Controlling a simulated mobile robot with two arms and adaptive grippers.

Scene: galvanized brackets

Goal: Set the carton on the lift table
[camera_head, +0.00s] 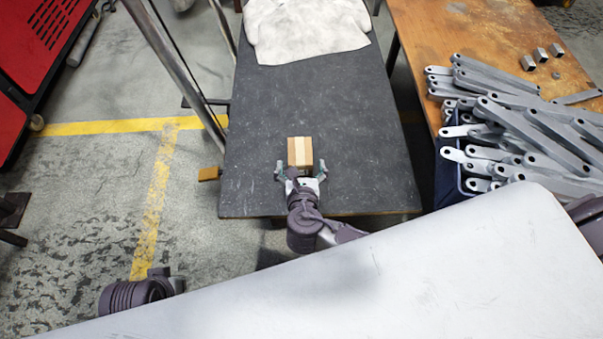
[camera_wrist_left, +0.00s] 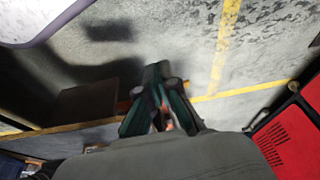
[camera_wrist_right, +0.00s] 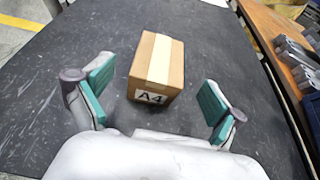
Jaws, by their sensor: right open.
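The carton (camera_head: 300,151) is a small brown box with a pale tape strip. It sits on the dark grey top of what looks like the lift table (camera_head: 350,110), near the middle of its near half. My right gripper (camera_head: 300,170) is open just in front of the carton. In the right wrist view, its teal fingers (camera_wrist_right: 155,97) stand wide apart and clear of the carton's sides. My left gripper (camera_wrist_left: 163,78) looks shut and empty over the floor, away from the table.
A crumpled white sheet (camera_head: 305,28) covers the table's far end. On the right, a rusty orange bench (camera_head: 440,25) carries several metal bars. Several galvanized brackets (camera_head: 530,125) are piled over a dark blue bin. Red equipment (camera_head: 35,45) stands at far left. The tabletop around the carton is clear.

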